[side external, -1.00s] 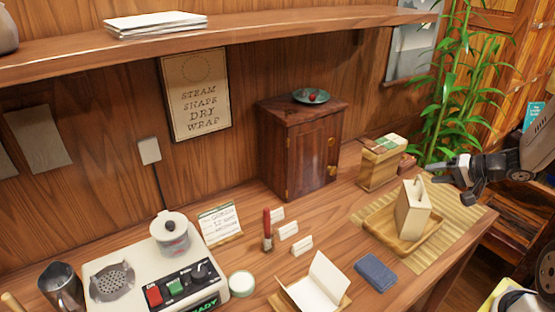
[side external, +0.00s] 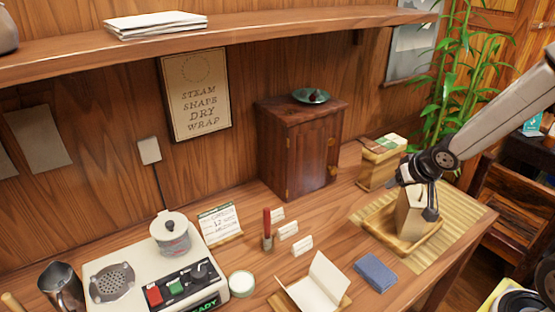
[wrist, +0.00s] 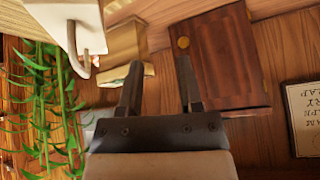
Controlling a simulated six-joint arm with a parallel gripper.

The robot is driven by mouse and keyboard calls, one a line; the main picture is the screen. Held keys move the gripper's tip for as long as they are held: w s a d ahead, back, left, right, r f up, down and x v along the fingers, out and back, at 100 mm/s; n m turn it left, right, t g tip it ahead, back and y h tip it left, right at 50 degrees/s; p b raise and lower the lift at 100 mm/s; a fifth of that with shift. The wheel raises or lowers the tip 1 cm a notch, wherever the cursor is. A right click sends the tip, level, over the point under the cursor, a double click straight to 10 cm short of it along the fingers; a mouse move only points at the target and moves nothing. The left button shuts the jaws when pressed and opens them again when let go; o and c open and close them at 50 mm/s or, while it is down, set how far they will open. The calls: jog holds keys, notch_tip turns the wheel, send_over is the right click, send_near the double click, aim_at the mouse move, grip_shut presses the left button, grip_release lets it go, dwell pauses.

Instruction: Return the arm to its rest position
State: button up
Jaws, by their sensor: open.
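My gripper (side external: 418,195) is open, in front of the cream bag (side external: 408,212) as the side external camera sees it. The bag stands on a wooden tray (side external: 378,233) over a bamboo mat (side external: 462,222) and is partly hidden by my gripper. In the wrist view my two dark fingers (wrist: 158,72) are spread with nothing between them. The bag, with its looped handle, shows in the wrist view (wrist: 92,28) at upper left, outside the fingers.
A wooden cabinet (side external: 305,150) with a teal dish (side external: 311,96) on top stands left of my gripper. A wooden box (side external: 380,165) stands behind the tray. Bamboo (side external: 440,100) rises behind my arm. A blue cloth-like block (side external: 375,272) lies in front. The shelf (side external: 250,45) overhangs the back.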

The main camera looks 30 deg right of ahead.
jog(key=s+a+f+n+g+y, duration=0.1)
jog(key=s+a+n+g, duration=0.3)
jog(key=s+a, duration=0.3)
jog(key=a, duration=0.3)
jog(key=shift+s+a+f+y, duration=0.15)
jog(key=shift+a+f+y, duration=0.1)
jog(key=shift+a+y, duration=0.05)
